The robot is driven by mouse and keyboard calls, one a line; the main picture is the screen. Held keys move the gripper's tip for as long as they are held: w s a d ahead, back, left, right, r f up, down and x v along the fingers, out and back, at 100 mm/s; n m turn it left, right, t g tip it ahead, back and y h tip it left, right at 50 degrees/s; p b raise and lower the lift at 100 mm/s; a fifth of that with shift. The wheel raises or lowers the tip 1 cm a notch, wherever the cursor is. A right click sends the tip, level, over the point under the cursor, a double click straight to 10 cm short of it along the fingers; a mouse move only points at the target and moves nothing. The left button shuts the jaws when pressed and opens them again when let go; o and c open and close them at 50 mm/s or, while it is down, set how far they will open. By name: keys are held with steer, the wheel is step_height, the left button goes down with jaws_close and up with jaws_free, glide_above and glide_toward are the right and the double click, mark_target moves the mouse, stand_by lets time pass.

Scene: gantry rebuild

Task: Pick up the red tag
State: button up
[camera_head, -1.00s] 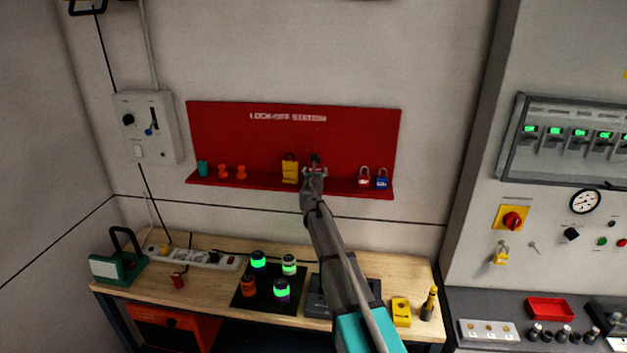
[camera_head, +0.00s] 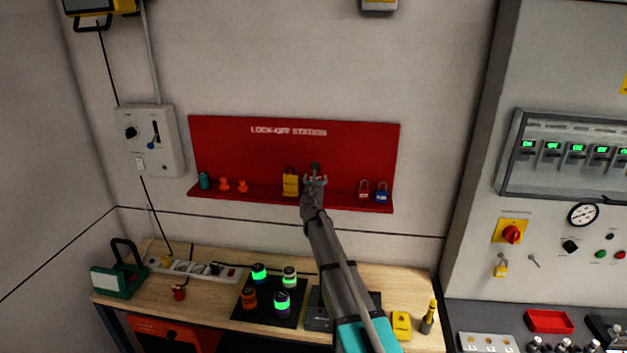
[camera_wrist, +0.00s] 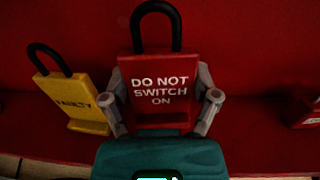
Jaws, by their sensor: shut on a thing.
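The red tag (camera_wrist: 158,85) reads "DO NOT SWITCH ON" and has a black loop on top. It stands upright in the middle of the wrist view, between the two fingers of my gripper (camera_wrist: 160,108). The fingers are shut on its sides. In the head view my gripper (camera_head: 313,186) is at the shelf of the red lock-off station board (camera_head: 240,150), and it hides most of the tag.
A yellow tag (camera_head: 290,184) marked "FAULTY" stands close to the left of my gripper. A red padlock (camera_head: 364,190) and a blue padlock (camera_head: 382,192) are to the right. Small orange items (camera_head: 242,186) sit further left. A cluttered wooden bench (camera_head: 215,290) lies below.

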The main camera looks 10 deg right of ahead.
steer(key=s+r+p, duration=1)
steer(key=s+r, duration=0.1)
steer(key=s, duration=0.3)
steer(key=shift+d, duration=0.25)
stand_by(0.3)
step_height(320, 180, down, 23)
steer(key=b, duration=2.3)
steer(key=shift+f, duration=0.2)
steer(key=shift+s, duration=0.1)
